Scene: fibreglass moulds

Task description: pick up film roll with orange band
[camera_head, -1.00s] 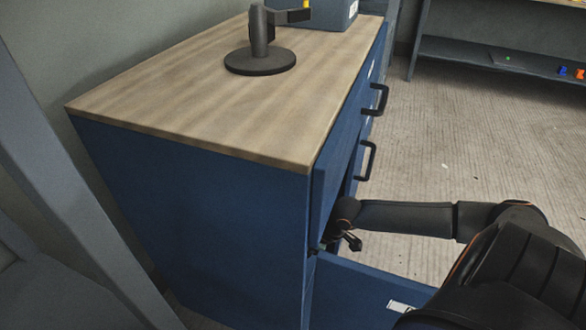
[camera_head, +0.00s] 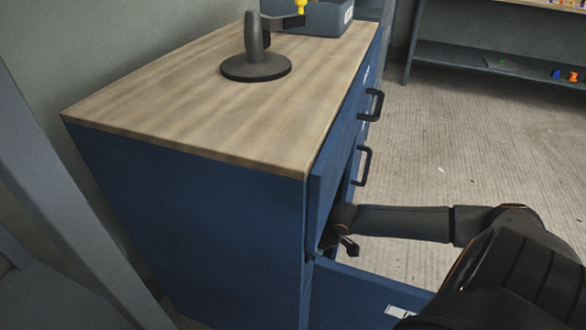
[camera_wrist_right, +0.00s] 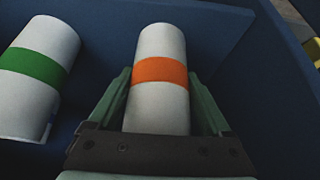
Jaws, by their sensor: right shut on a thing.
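The film roll with the orange band (camera_wrist_right: 160,105) is a white cylinder in the right wrist view, inside a blue drawer. My right gripper (camera_wrist_right: 160,95) is shut on it, one greenish finger on each side of the roll. In the head view my right gripper (camera_head: 332,247) is at the open drawer (camera_head: 360,292) at the cabinet's front, and the roll is hidden there. My left gripper does not show.
A white roll with a green band (camera_wrist_right: 38,72) lies to the left of the held roll. The drawer walls are close around. A dark stand (camera_head: 256,66) and a blue bin (camera_head: 325,18) are on the wooden cabinet top (camera_head: 190,120).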

